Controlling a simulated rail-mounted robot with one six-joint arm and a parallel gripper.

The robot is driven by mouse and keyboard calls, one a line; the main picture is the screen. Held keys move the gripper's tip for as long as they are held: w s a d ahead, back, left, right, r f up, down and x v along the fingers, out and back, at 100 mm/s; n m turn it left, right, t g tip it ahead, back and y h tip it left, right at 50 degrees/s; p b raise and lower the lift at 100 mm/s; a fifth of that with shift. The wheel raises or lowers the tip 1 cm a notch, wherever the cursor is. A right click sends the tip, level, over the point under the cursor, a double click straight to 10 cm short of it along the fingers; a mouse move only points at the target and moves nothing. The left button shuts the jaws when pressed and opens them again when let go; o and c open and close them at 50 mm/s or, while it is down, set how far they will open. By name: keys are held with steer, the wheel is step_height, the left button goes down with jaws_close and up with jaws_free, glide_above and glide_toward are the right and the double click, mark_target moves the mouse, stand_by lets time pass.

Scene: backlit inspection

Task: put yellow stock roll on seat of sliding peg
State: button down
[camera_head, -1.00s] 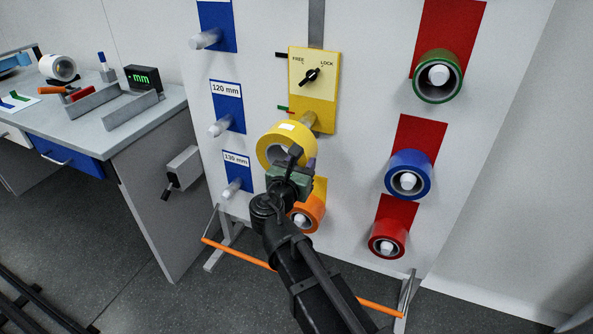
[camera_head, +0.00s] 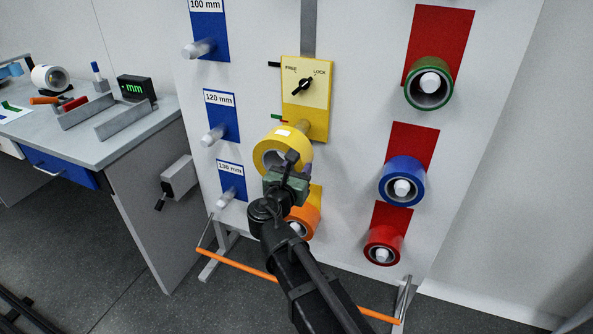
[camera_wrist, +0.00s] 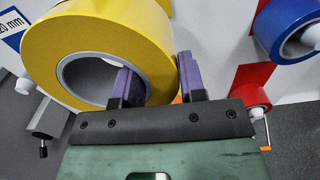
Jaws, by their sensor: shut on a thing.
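The yellow stock roll (camera_head: 268,150) is in my gripper (camera_head: 289,171), in front of the lower end of the sliding peg's yellow plate (camera_head: 314,108). In the wrist view my gripper (camera_wrist: 158,85) has one purple finger inside the roll's grey core and one outside, shut on the wall of the yellow roll (camera_wrist: 95,30). A short peg (camera_head: 305,128) shows at the plate's foot, partly behind the roll. I cannot tell whether the roll is around it or only before it. The plate's black knob (camera_head: 302,86) points up and right, toward LOCK.
An orange roll (camera_head: 304,221) hangs just below my gripper. Green (camera_head: 430,101), blue (camera_head: 388,184) and red rolls (camera_head: 383,259) hang on pegs at the right. Bare pegs with blue labels (camera_head: 221,114) stand at the left. An orange bar (camera_head: 240,262) runs low across the front.

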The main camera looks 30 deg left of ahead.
steer(key=w+a, duration=0.2)
steer(key=w, duration=0.9)
stand_by(3.3)
steer(key=c, duration=0.6)
jaws_free()
steer(key=shift+d+r, duration=0.1)
steer(key=s, duration=0.3)
steer(key=s+d, duration=0.1)
steer(key=s, duration=0.3)
steer(key=s+d, duration=0.1)
steer(key=s, duration=0.2)
steer(key=shift+s, duration=0.4)
steer(key=shift+w+d, duration=0.1)
